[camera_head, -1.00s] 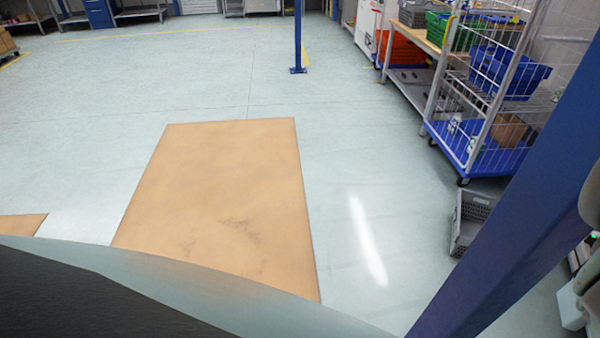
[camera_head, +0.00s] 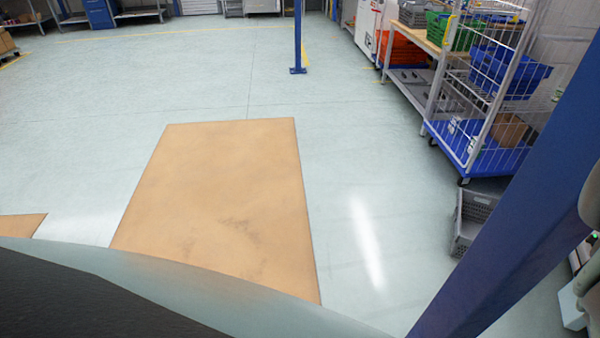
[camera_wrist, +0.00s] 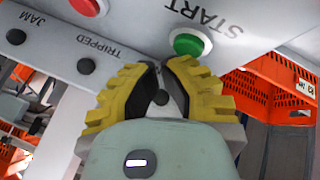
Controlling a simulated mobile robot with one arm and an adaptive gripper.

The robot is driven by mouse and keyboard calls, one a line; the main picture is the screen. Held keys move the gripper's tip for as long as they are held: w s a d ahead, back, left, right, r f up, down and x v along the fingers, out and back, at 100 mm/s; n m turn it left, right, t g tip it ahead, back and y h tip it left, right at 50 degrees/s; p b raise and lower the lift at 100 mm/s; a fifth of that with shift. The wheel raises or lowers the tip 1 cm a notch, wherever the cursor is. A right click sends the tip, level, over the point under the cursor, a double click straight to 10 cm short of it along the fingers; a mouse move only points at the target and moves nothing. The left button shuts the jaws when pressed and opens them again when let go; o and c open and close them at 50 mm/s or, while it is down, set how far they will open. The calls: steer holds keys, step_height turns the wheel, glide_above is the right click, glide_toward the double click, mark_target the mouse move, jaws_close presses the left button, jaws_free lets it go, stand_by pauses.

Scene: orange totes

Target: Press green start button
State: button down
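The green start button (camera_wrist: 189,43) sits in a white ring on a grey panel (camera_wrist: 140,25) in the wrist view. The word START is printed beside it and appears upside down. My gripper (camera_wrist: 160,64) has yellow ridged fingers with their tips together and nothing held between them. The tips lie just below and left of the green button in the picture. I cannot tell whether they touch the panel. The button is not visible in the head view.
The panel also has a red button (camera_wrist: 88,6) and dark round parts near the words JAM and TRIPPED. Orange totes (camera_wrist: 262,100) show behind the panel. In the head view, a blue post (camera_head: 515,210) stands at right, near a wheeled cage cart (camera_head: 480,150).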

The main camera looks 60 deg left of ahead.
steer(key=shift+f+b, duration=0.45)
steer(key=shift+f, duration=0.05)
stand_by(0.3)
stand_by(0.4)
steer(key=shift+r+p, duration=0.7)
steer(key=shift+r, duration=0.25)
step_height(320, 180, up, 5)
steer(key=p, duration=0.3)
stand_by(0.7)
